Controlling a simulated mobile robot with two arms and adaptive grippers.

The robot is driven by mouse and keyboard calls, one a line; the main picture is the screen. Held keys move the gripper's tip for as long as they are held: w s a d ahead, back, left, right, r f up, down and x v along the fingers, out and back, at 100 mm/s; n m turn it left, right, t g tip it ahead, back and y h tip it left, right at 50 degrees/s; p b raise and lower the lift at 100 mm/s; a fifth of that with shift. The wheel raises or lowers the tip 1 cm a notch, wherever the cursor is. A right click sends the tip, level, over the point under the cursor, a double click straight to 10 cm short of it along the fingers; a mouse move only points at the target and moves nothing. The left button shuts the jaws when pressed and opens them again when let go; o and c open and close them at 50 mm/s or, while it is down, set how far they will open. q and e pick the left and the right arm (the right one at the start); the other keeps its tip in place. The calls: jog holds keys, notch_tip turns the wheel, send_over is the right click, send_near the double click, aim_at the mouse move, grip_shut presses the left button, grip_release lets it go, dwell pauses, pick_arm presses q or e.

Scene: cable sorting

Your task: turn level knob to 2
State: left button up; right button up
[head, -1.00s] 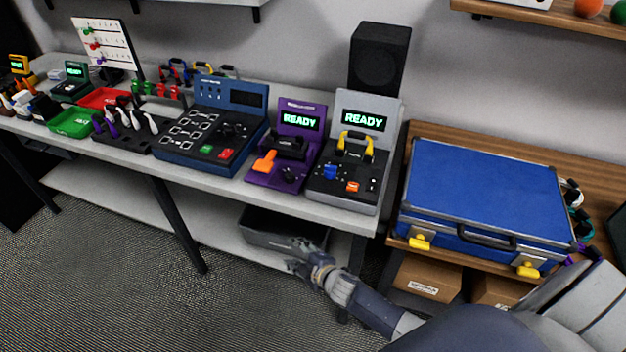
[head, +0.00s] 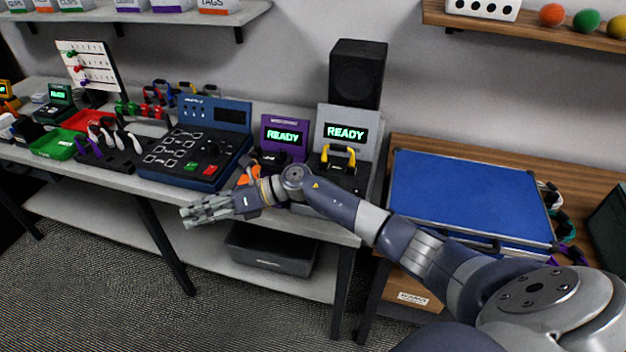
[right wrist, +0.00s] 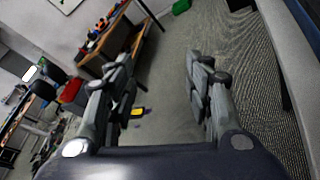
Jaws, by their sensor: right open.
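A blue console (head: 172,178) stands on the workbench with white outlines, a dark knob (head: 212,148), and green and red buttons. A purple device (head: 270,124) and a grey device (head: 347,114) stand right of it, both screens reading READY. My right forearm hides the lower fronts of these two, including any knobs there. I cannot read a level label or number on any knob. My right gripper (head: 192,214) is open and empty, in front of the bench edge below the blue console, fingers pointing left. Its open fingers show in the right wrist view (right wrist: 160,95). My left gripper is not in view.
A blue case (head: 470,195) lies on the wooden table at right. A black speaker (head: 357,75) stands behind the grey device. Green (head: 57,144) and red trays sit on the bench at left. A dark bin (head: 270,252) is on the lower shelf. Floor in front is clear.

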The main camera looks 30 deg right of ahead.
jog(key=s+d+r+n+g+h, duration=0.1)
jog(key=d+r+n+g+h, duration=0.25)
jog(key=d, duration=0.65)
jog(key=s+d+r+n+h, duration=0.1)
jog(key=d+r+n+h, duration=0.1)
jog(key=d+n+h, duration=0.5)
jog(key=s+d+r+g+h, duration=0.2)
jog(key=d+h, duration=0.2)
jog(key=d, duration=0.8)
jog(key=shift+y, duration=0.35)
jog(key=f, duration=0.3)
jog(key=f+p, duration=0.1)
jog(key=f, duration=0.2)
jog(key=w+f, duration=0.1)
jog(key=f, duration=0.3)
jog(key=shift+w+a+p, duration=0.1)
jog(key=shift+p, duration=0.3)
jog(key=c, duration=1)
